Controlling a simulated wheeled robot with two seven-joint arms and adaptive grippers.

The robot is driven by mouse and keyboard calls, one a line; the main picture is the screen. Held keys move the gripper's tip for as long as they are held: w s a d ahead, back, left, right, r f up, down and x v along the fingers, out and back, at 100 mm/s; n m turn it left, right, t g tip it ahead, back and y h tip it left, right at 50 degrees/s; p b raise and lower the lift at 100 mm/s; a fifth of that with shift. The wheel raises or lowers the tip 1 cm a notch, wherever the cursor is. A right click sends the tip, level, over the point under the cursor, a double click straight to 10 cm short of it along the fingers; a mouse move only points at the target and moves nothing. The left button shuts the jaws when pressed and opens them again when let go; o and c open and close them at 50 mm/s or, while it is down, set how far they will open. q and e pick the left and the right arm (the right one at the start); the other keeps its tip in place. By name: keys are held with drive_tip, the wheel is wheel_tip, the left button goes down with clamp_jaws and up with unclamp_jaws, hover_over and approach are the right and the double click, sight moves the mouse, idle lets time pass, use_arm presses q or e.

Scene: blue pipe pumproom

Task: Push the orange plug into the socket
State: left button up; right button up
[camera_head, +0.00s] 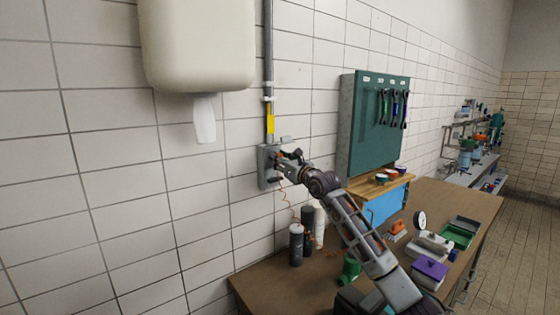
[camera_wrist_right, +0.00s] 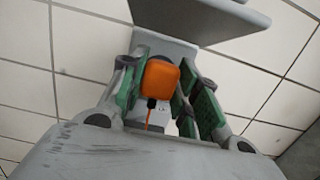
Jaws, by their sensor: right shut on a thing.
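The orange plug (camera_wrist_right: 161,79) sits between the two green-padded fingers of my right gripper (camera_wrist_right: 160,95) in the right wrist view. A dark cord end and a thin orange cable run from its near end. The gripper is shut on it. In the head view my right gripper (camera_head: 285,165) is at the grey socket box (camera_head: 264,168) on the tiled wall. The socket box also shows behind the plug in the right wrist view (camera_wrist_right: 150,43). The plug's front end is hidden, so I cannot tell how deep it sits. My left gripper is not in view.
A grey conduit (camera_head: 268,60) runs up from the box, beside a white dispenser (camera_head: 197,45). Below, the wooden bench (camera_head: 275,285) holds dark canisters (camera_head: 296,245), a purple-topped box (camera_head: 430,268) and a green tray (camera_head: 460,235). A green tool cabinet (camera_head: 365,130) hangs to the right.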

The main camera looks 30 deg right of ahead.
drive_tip(key=shift+w, duration=0.35)
drive_tip(key=o, duration=1)
drive_tip(key=shift+o, duration=0.2)
drive_tip(key=shift+s, duration=0.15)
drive_tip(key=s+f, duration=0.1)
drive_tip(key=s, duration=1)
drive_tip(key=shift+s+d+f, duration=0.25)
drive_tip(key=shift+d, duration=0.2)
drive_tip(key=shift+f, duration=0.1)
idle(0.6)
